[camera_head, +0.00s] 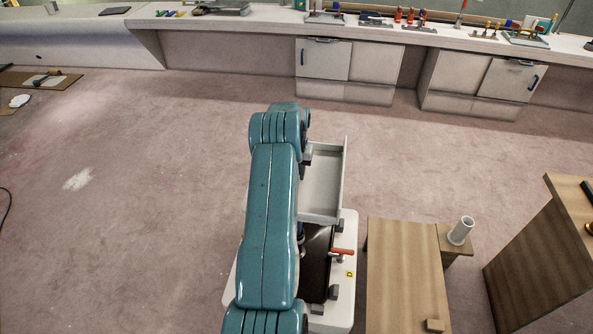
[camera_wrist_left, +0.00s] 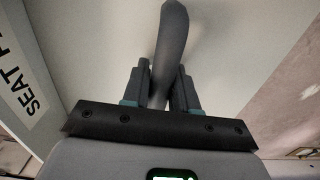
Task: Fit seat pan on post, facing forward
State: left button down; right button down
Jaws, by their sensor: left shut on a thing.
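In the left wrist view, my left gripper (camera_wrist_left: 162,75) is shut on a grey curved bar (camera_wrist_left: 172,28). The bar stands out from a pale surface (camera_wrist_left: 100,40), with a partly cut-off label reading "SEAT" (camera_wrist_left: 28,95) at left. In the head view, my teal arm hides most of the gripper. A pale, tray-like piece with a raised right side (camera_head: 322,185), possibly the seat pan, shows just right of the arm. A short pale hollow cylinder (camera_head: 461,231), possibly the post, stands on a small wooden block (camera_head: 455,254). My right gripper is not in view.
A wooden table (camera_head: 395,275) stands right of my base, with a small wood block (camera_head: 435,325) on it. A taller wooden cabinet (camera_head: 540,265) is at far right. A long bench (camera_head: 240,30) with tools runs along the back. The floor (camera_head: 160,150) at left is mostly clear.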

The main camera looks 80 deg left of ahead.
pick_arm(q)
jog(key=shift+f+b, duration=2)
jog(key=shift+f, duration=0.7)
jog(key=c, duration=0.8)
grip_release()
jog(key=shift+d+f, duration=0.1)
jog(key=shift+f, duration=0.05)
jog(key=shift+r, duration=0.45)
notch_tip(320, 180, up, 16)
jog(key=shift+f+b, duration=0.15)
jog(key=shift+b, duration=0.4)
